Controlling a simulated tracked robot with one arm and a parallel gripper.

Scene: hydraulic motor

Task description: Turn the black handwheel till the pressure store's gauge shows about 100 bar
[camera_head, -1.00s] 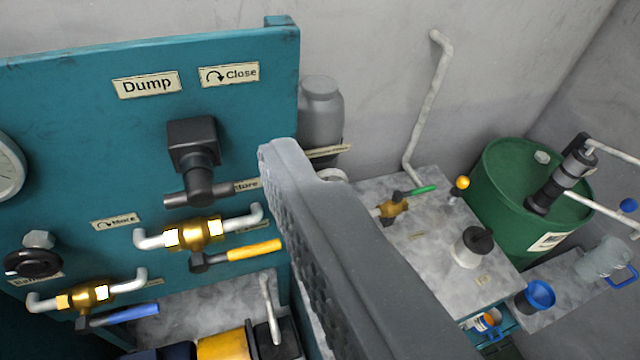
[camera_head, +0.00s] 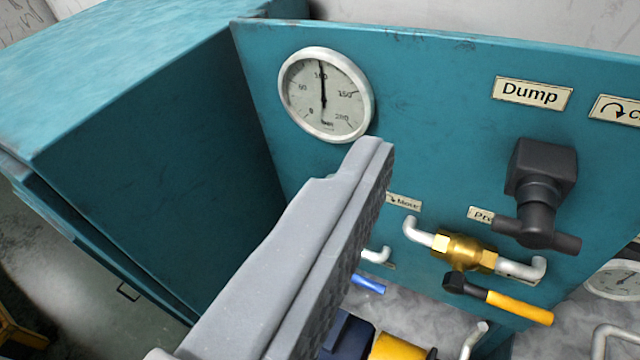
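A round white-rimmed gauge (camera_head: 326,94) is on the teal panel. Its needle stands nearly upright, at or close to the 100 mark. I cannot read a label naming it as the pressure store's gauge. The black handwheel is hidden behind my gripper finger. Part of its "More" label (camera_head: 404,202) shows right of the fingertip. My gripper (camera_head: 345,195) shows one large grey finger, reaching from the lower left to just below the gauge. Its ribbed pad faces right and is bare, with nothing held. The other finger is out of view.
A black T-handle valve (camera_head: 538,190) juts from the panel under the "Dump" sign (camera_head: 532,93). Below it are a brass valve (camera_head: 464,251) with a yellow lever (camera_head: 518,307) and a partly hidden blue lever (camera_head: 368,284). A second gauge (camera_head: 614,281) is at the lower right.

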